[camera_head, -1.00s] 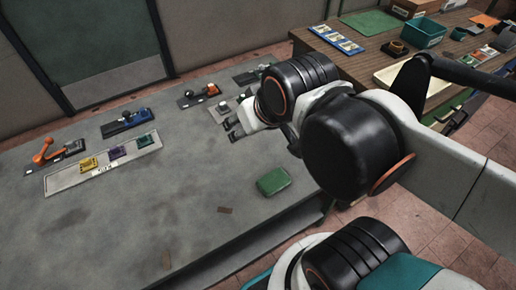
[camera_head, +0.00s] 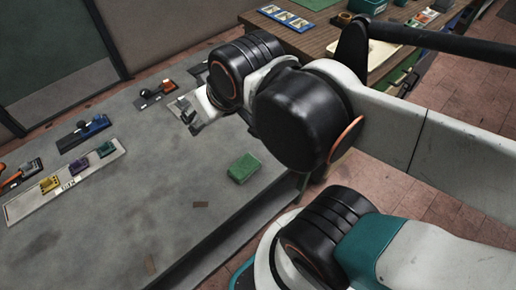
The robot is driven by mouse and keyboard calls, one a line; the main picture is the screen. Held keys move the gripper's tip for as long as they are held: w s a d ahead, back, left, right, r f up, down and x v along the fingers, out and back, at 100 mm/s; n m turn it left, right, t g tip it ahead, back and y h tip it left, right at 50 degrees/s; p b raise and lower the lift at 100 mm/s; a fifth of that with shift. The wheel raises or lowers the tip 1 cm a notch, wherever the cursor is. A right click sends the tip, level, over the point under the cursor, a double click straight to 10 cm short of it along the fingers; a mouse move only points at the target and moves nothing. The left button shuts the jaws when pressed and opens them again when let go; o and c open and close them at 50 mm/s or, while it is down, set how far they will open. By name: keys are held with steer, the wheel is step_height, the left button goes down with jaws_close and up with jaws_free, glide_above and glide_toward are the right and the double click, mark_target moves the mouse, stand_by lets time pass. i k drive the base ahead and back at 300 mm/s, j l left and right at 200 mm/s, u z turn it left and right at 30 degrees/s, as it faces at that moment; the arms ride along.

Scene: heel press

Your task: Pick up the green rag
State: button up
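The green rag (camera_head: 244,168) is a small, thick, folded-looking green pad lying on the grey bench (camera_head: 140,215), close to its right edge. My gripper (camera_head: 188,113) is above the bench, up and to the left of the rag in the picture. Its small dark fingers look spread apart with nothing between them. The rag is apart from the gripper and fully in view. My black and white arm links cover the bench's far right corner.
Lever fixtures, one blue (camera_head: 84,132), stand along the bench's back, beside a pale strip (camera_head: 20,208) with yellow, purple and green blocks. A wooden table (camera_head: 322,38) with a green mat (camera_head: 306,3) is behind. The bench's front middle is mostly clear.

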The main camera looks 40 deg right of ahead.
mark_target(245, 167)
steer(key=k+l+u, duration=0.3)
steer(key=l, duration=0.3)
steer(key=k+l+u, duration=0.3)
steer(key=k+l, duration=0.2)
steer(key=k, duration=0.05)
